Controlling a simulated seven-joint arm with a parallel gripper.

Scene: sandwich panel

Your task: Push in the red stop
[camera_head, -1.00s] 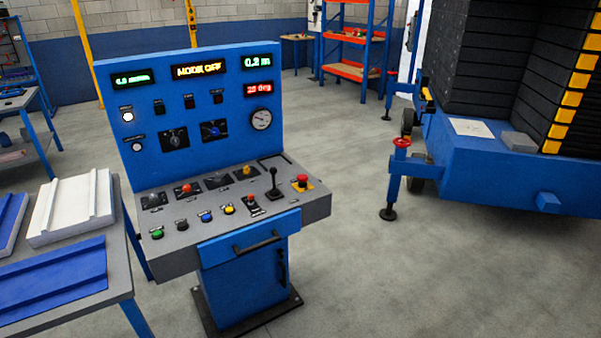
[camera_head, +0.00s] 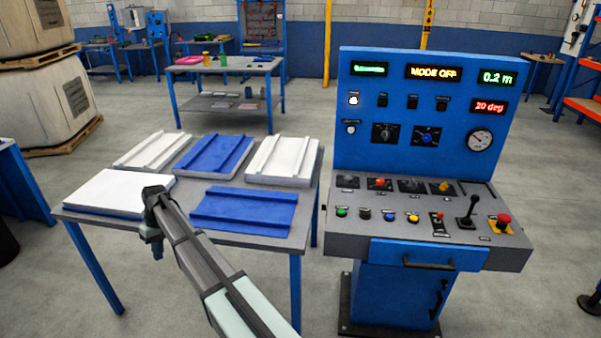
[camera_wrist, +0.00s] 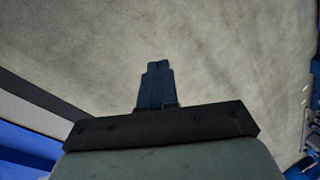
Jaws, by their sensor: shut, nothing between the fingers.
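The red stop (camera_head: 503,219) is a red mushroom button on a yellow base, at the right end of the control console's sloping desk (camera_head: 350,222). It stands up from its base; how far it is pressed is too small to tell. My gripper (camera_head: 158,253) points down at the end of my arm, over the front edge of the work table, well to the left of the console. In the wrist view its dark fingers (camera_wrist: 158,66) are shut together with nothing between them, above grey floor. The stop does not clearly show in the wrist view.
The work table (camera_head: 160,222) carries several white and blue panels. The console also has a black joystick (camera_head: 468,210), coloured buttons, knobs and a display (camera_head: 433,72) reading "MODE OFF". A handle (camera_head: 429,264) juts from its front. Floor in front is clear.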

